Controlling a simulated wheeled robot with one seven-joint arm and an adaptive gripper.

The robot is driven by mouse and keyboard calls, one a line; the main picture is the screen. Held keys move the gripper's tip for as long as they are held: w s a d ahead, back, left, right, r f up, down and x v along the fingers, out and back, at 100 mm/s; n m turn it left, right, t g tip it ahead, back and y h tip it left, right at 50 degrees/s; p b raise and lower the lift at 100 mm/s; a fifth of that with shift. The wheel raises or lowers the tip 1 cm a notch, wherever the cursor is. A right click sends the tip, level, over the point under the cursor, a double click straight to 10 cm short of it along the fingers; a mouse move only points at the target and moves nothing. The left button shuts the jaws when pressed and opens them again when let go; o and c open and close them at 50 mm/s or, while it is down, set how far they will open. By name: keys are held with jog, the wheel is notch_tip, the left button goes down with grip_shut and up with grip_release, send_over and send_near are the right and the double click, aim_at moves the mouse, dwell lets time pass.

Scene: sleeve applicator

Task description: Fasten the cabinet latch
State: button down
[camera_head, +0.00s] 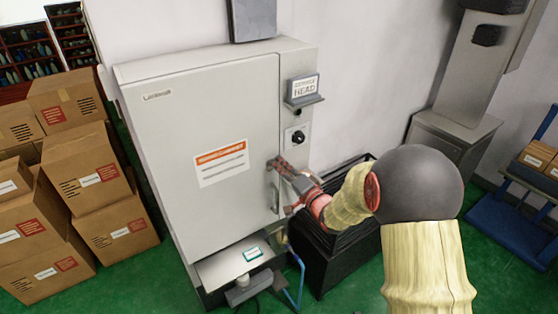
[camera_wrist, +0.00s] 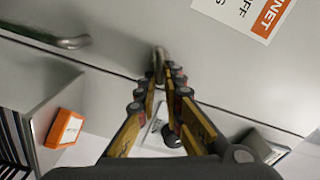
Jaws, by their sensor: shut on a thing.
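The grey cabinet (camera_head: 215,110) stands against the wall, and its door looks closed against the right-hand panel along a thin seam. My gripper (camera_head: 275,163) is at that seam, at about mid-height of the door. In the wrist view my gripper (camera_wrist: 163,72) has its fingers drawn together on a small metal latch (camera_wrist: 158,55) at the seam. The latch is mostly hidden by the fingers in the head view, and I cannot tell whether it is engaged. The curved door handle (camera_head: 275,199) is just below my gripper; it also shows in the wrist view (camera_wrist: 50,40).
A black knob (camera_head: 298,137) and a small sign shelf (camera_head: 304,101) sit on the panel above my gripper. A black bin (camera_head: 330,250) stands below my arm. Stacked cartons (camera_head: 105,190) are on the left. A blue cart (camera_head: 505,225) is at the right.

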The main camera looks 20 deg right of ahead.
jog(key=shift+d+f+m+p, duration=0.1)
jog(key=shift+f+m+p, duration=0.1)
jog(key=shift+m+p, duration=0.7)
jog(key=shift+f+m+p, duration=0.15)
jog(key=shift+m+p, duration=0.2)
jog(key=shift+m, duration=1.05)
jog(key=shift+f, duration=0.1)
jog(key=c, duration=1.9)
grip_release()
jog(key=v, duration=1.2)
